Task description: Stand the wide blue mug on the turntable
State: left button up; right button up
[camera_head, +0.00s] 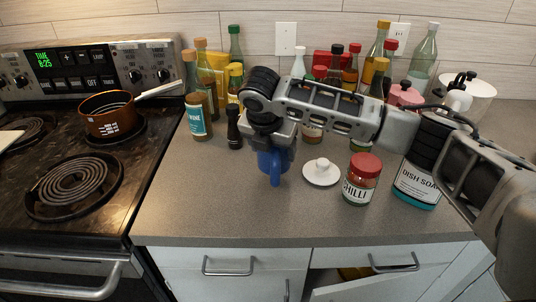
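The blue mug (275,163) is on or just above the counter, left of the white lid-like disc, with its handle side toward me. My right gripper (270,134) comes in from the right and is directly over the mug, at its rim. The gripper body hides the top of the mug and the fingertips, so I cannot tell whether they are closed on it. I cannot make out a turntable; the arm covers part of the counter. My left gripper is not in view.
A white disc with a knob (321,174), a chilli jar (361,181) and dish soap (418,180) stand to the right. Several bottles line the back wall. The stove (70,170), with a copper pot (108,117), is at left. The front counter is clear.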

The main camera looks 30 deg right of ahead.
jog(key=x, duration=0.3)
jog(key=shift+s+a+f, duration=0.15)
jog(key=shift+a, duration=0.15)
jog(key=shift+s+f, duration=0.1)
jog(key=shift+s, duration=0.05)
jog(key=shift+f, duration=0.15)
jog(key=o, duration=1)
